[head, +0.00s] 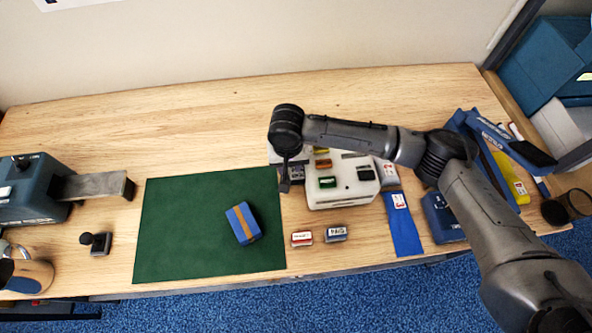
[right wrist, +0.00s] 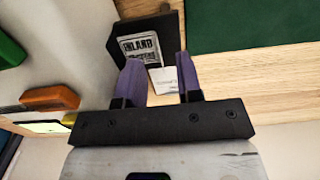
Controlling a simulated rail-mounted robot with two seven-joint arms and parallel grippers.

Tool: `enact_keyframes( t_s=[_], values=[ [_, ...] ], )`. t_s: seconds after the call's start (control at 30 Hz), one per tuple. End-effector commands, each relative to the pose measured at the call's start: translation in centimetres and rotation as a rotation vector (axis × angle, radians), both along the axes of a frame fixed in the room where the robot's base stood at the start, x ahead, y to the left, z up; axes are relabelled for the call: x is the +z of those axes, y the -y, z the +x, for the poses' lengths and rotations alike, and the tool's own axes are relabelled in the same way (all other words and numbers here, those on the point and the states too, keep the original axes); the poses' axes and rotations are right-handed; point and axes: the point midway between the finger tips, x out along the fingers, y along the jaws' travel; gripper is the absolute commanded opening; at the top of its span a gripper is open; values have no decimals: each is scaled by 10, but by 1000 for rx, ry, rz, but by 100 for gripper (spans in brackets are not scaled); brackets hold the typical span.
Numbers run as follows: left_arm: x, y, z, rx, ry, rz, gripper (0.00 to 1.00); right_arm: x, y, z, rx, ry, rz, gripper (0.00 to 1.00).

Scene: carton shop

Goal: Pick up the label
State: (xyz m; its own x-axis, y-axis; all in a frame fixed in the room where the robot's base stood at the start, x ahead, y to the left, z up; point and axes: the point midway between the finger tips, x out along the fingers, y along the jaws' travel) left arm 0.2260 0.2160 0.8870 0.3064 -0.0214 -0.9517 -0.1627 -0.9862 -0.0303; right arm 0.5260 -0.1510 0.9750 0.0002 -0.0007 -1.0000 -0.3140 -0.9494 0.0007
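A small white label (right wrist: 165,80) with faint print shows in the right wrist view, beside a dark block (right wrist: 146,47) marked "INLAND". My right gripper (right wrist: 157,72) is open, its two purple fingers apart. The label lies in the picture between and beyond the fingertips; I cannot tell whether they touch it. In the head view my right gripper (head: 289,182) points down at the left end of a white unit (head: 343,182), and the label cannot be made out there. My left gripper is not in view.
A green mat (head: 180,230) holds a blue box with a brown strip (head: 243,223). Two small stamps, one red (head: 301,239) and one grey (head: 336,234), sit in front of the white unit. A blue strip (head: 404,235) lies right. The table's back left is clear.

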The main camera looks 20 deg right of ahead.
Motion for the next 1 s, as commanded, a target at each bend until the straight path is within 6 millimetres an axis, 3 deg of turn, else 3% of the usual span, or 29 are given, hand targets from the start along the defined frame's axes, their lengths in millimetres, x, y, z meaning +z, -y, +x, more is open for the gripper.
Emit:
enact_keyframes(
  t_s=[0.17,0.43,0.8,1.0],
  values=[
    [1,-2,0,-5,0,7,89,-14,0,0,1,-1,0,33],
    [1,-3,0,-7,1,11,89,-16,0,0,1,0,0,33],
    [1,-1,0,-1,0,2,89,-16,0,0,1,0,1,0],
    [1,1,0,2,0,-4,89,-16,0,0,1,0,1,0]
  ],
)
